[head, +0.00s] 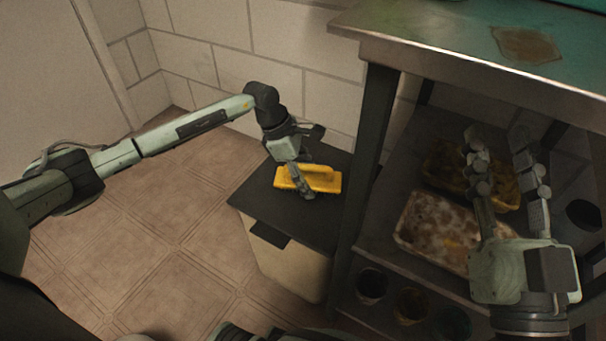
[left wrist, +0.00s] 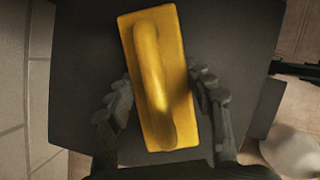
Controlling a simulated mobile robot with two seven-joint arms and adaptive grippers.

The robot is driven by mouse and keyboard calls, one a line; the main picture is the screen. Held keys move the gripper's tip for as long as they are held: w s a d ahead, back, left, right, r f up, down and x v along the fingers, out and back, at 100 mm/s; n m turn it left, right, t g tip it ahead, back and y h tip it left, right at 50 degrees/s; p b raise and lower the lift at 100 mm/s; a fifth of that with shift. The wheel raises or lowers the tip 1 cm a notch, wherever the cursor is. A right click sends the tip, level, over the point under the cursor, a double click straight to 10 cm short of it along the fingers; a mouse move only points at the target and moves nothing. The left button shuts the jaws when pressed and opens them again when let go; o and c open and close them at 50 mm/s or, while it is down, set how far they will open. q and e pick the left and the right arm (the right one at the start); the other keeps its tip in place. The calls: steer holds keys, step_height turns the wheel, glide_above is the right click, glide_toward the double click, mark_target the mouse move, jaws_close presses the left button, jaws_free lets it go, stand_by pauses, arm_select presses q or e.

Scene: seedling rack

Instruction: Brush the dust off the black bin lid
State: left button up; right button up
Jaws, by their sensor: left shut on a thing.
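The black bin lid (head: 320,218) tops a pale bin (head: 290,265) on the floor, left of the bench. A yellow brush (head: 325,180) with a raised handle is at the lid's rear half. My left gripper (head: 304,188) is shut on it from above. In the left wrist view, the brush (left wrist: 183,60) lies lengthwise between the fingers of my left gripper (left wrist: 160,92), over the dark lid (left wrist: 85,60). I cannot tell whether it touches the lid. No dust shows clearly. My right gripper (head: 500,142) is empty, its fingers apart, at the rack.
The metal-edged bench (head: 440,62) overhangs the lid's right, and its dark leg (head: 366,145) stands close by. A block wall (head: 330,105) is behind; the tiled floor (head: 150,240) at left is clear.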

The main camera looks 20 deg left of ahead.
mark_target(319, 183)
arm_select(q)
steer(key=shift+s+d, duration=0.2)
steer(key=shift+d, duration=1.3)
steer(key=shift+d+f, duration=0.1)
steer(key=shift+f, duration=0.1)
steer(key=shift+r, duration=0.1)
steer(key=shift+w+a+r+b, duration=0.15)
steer(key=shift+a+b, duration=0.2)
steer(key=shift+a, duration=0.95)
steer(key=shift+w+a+f+b, duration=0.1)
steer(key=shift+w+a+b, duration=0.2)
steer(key=shift+a, duration=0.95)
steer(key=shift+w+a+r+b, duration=0.1)
steer(key=shift+a+b, duration=0.3)
steer(key=shift+a, duration=0.9)
steer(key=shift+w+a+b, duration=0.15)
steer(key=shift+a+b, duration=0.25)
steer(key=shift+a, duration=0.5)
steer(key=shift+w+a+b, duration=0.1)
steer(key=shift+a+b, duration=0.25)
steer(key=shift+a, duration=0.55)
steer(key=shift+r+p, duration=1.9)
steer(key=shift+r, duration=1)
steer(key=shift+r, duration=0.15)
